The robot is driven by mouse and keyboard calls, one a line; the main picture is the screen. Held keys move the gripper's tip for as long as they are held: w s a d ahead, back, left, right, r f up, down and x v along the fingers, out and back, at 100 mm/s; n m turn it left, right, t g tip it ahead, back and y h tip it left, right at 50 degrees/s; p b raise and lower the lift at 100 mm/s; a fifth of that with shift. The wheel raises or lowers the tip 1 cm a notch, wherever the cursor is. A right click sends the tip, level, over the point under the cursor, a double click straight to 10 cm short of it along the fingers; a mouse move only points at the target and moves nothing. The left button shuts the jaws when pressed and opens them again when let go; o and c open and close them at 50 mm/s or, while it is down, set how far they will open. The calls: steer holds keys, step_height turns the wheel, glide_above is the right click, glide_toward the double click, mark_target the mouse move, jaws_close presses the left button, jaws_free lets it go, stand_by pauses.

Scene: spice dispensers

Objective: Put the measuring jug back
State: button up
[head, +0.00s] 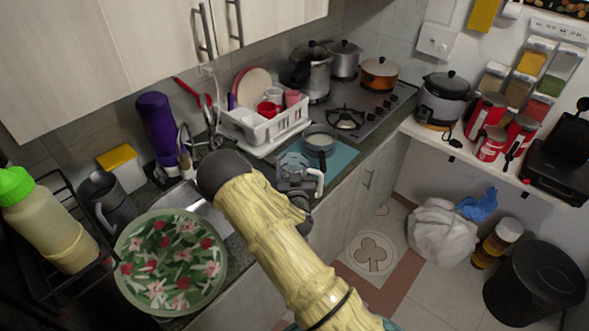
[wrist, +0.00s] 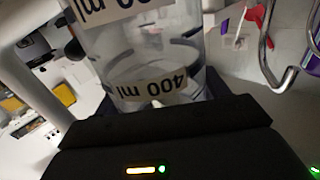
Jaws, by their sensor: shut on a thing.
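The measuring jug (wrist: 150,50) is clear, with dark marks and a label reading 400 ml upside down in the wrist view. My gripper (wrist: 160,115) is shut on it, and the jug fills the space just past the dark gripper body. In the head view, the jug (head: 292,162) is small and bluish, with a pale handle on its right side, at my gripper (head: 297,178) near the counter's front edge. The fingertips are mostly hidden there. Whether the jug touches the counter cannot be told.
A grey pan (head: 320,139) with pale contents stands on a blue mat (head: 343,157) just behind the jug. A white dish rack (head: 265,130) is to the left. A stove (head: 365,110) holds several pots. Spice dispensers (head: 530,62) hang at right.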

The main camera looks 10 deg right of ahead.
steer(key=shift+f, duration=0.1)
steer(key=o, duration=1.6)
steer(key=shift+c, duration=0.2)
steer(key=shift+r, duration=0.25)
steer(key=s+a+b, duration=0.1)
steer(key=s+b, duration=0.3)
steer(key=s, duration=0.7)
steer(key=shift+s+a+b, duration=0.4)
